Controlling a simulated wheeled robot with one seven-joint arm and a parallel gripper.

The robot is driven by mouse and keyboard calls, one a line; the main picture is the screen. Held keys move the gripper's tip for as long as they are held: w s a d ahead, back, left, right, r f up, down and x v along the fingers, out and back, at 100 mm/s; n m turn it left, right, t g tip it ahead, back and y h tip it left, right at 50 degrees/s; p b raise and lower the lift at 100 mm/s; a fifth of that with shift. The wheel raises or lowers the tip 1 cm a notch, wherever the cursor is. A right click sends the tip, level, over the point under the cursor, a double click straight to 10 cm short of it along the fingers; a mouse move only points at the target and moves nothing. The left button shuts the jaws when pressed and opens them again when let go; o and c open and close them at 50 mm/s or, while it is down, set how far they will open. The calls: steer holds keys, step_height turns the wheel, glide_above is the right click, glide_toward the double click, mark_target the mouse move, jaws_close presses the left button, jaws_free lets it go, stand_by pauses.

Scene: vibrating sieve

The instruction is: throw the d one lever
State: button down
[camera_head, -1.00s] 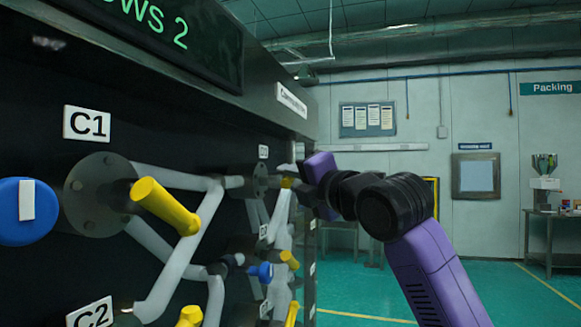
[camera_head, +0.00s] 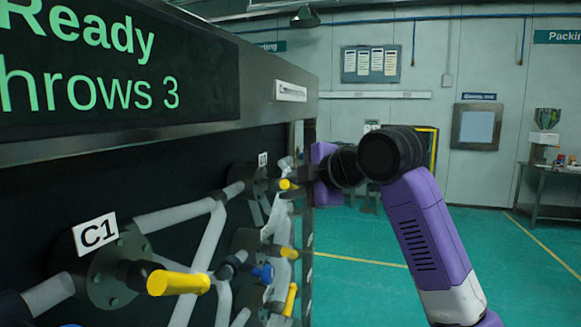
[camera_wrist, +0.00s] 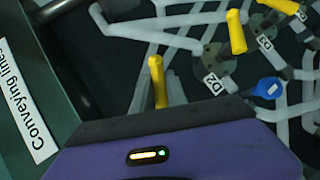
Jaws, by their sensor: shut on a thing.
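The yellow-handled lever at my gripper (camera_head: 297,188) shows as a small yellow tip (camera_head: 286,184) at the far upper end of the dark panel. Its own label (camera_head: 262,159) is too small to read in the head view. In the wrist view the yellow handle (camera_wrist: 157,82) sticks up past the dark front edge of my purple gripper body. My gripper is shut on this handle; the fingers themselves are mostly hidden. The D2 label (camera_wrist: 213,83) and D3 label (camera_wrist: 268,47) lie to the right of the handle in the wrist view.
Nearby are another yellow lever (camera_wrist: 236,32), a blue handle (camera_wrist: 269,87) and grey pipes. The C1 lever (camera_head: 178,283) is closer to the head camera. A display (camera_head: 110,70) reads "Ready" and "hrows 3". Open green floor (camera_head: 360,275) lies right of the panel.

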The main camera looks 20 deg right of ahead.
steer(key=shift+s+a+f+m+g+p, duration=0.15)
steer(key=shift+a+m+g+p, duration=0.35)
steer(key=shift+p, duration=0.5)
steer(key=shift+y, duration=0.3)
steer(key=c, duration=1.3)
jaws_free()
steer(key=shift+d, duration=0.2)
steer(key=shift+d, duration=0.1)
